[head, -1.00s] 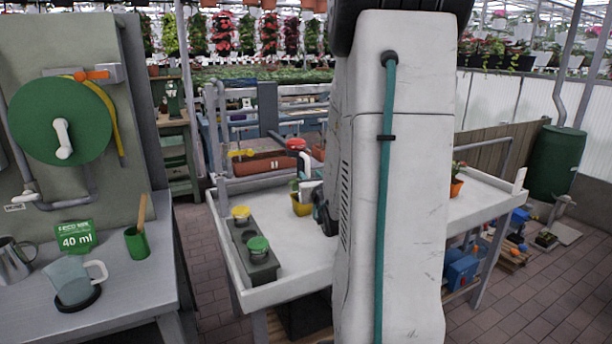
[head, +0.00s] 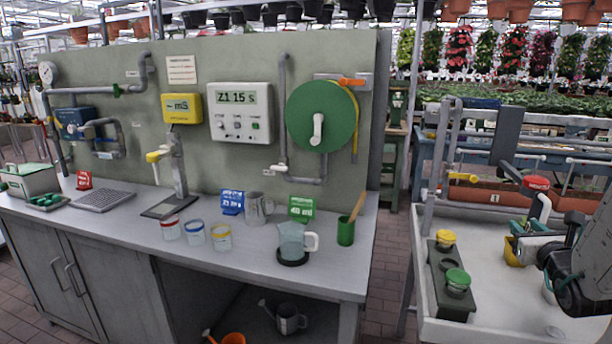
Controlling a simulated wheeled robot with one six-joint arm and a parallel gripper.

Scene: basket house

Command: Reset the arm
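My arm shows at the right edge in the head view, with its white link and black joint over the white tray table (head: 428,285). Part of the arm is cut off by the picture edge.
A dark stand with yellow-lidded (head: 445,238) and green-lidded (head: 457,281) jars is left of my arm on the tray. The grey workbench (head: 330,275) holds a glass jug (head: 292,240) and several cups. A paved gap separates the two.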

